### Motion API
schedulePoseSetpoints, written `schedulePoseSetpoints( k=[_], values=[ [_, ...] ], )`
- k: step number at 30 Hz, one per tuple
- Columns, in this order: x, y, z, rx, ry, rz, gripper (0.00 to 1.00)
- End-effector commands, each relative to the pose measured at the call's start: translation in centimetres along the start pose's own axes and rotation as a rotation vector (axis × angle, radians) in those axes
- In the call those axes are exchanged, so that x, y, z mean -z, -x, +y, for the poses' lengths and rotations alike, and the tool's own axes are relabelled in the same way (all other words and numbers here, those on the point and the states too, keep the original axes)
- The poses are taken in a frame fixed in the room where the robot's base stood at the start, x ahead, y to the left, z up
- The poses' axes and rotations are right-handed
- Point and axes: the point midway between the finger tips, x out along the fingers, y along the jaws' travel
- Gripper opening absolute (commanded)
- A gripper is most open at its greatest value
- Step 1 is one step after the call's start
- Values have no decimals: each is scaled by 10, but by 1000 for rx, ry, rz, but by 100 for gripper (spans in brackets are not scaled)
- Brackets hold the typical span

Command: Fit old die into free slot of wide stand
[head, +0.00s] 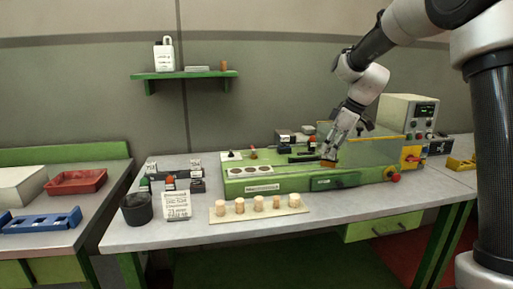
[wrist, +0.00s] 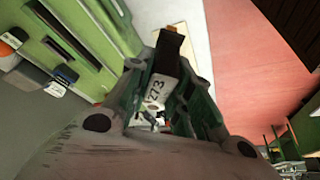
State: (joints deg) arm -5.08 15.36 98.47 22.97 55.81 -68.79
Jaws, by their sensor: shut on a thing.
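My gripper (head: 329,158) is over the right part of the green machine, pointing down, in the head view. Dark blocks stand in a group at the table's left (head: 180,184), and others stand behind the machine (head: 287,136). I cannot tell which holder is the wide stand, or see its free slot.
A control box (head: 405,114) stands at the back right.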

Motion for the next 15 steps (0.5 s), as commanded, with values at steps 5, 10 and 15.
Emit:
schedulePoseSetpoints(
  k=[5, 10, 15],
  values=[
    [-18, -20, 23, -135, -326, -2, 0],
    [-42, -39, 40, -251, -604, -3, 0],
    [-72, -57, 39, -305, -738, -3, 0]
  ],
)
